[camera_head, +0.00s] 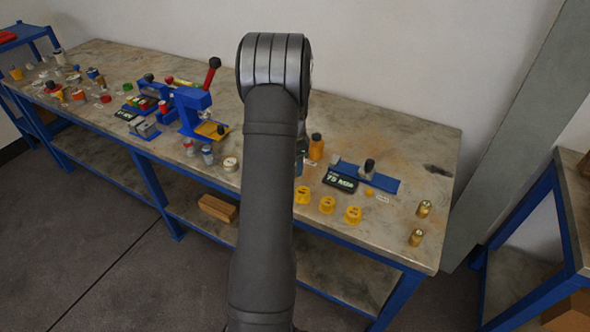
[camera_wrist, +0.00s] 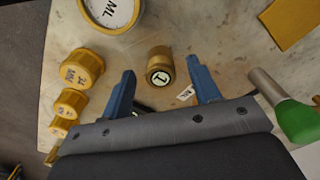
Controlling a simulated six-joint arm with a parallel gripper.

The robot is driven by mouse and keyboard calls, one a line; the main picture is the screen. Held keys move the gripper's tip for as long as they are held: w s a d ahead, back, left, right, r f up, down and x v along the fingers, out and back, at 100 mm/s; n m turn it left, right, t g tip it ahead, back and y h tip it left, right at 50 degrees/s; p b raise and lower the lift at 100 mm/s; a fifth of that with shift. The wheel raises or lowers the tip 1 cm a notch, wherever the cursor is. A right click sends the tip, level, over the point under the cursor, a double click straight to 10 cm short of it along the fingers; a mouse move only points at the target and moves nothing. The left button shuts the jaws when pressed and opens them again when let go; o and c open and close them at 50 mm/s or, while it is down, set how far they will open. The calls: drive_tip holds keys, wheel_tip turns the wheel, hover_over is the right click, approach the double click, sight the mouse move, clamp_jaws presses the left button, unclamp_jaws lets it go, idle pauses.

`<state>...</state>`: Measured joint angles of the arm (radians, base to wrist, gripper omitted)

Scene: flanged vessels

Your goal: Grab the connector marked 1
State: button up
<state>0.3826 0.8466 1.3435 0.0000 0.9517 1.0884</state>
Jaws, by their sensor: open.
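A short brass cylinder (camera_wrist: 160,62) with a pale round end face bearing a dark mark that looks like a 1 shows in the wrist view, upper middle. My gripper (camera_wrist: 162,68) is open, its two blue fingers to the left and right of this cylinder with gaps on both sides. How far it lies beyond the fingertips I cannot tell. My arm hides most of the gripper there.
Yellow knob-like pieces (camera_wrist: 80,68) line the left of the wrist view. A round white dial (camera_wrist: 110,10) is at the top, a small paper tag (camera_wrist: 186,94) near the right finger, and a green-ended cylinder (camera_wrist: 296,120) at right. The bench (camera_head: 390,255) has bare surface at its right front.

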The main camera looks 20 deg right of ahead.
wheel_tip(320, 180, down, 3)
drive_tip(key=shift+r, duration=0.15)
drive_tip(key=shift+c, duration=0.5)
drive_tip(key=c, duration=1.1)
drive_tip(key=shift+r, duration=0.1)
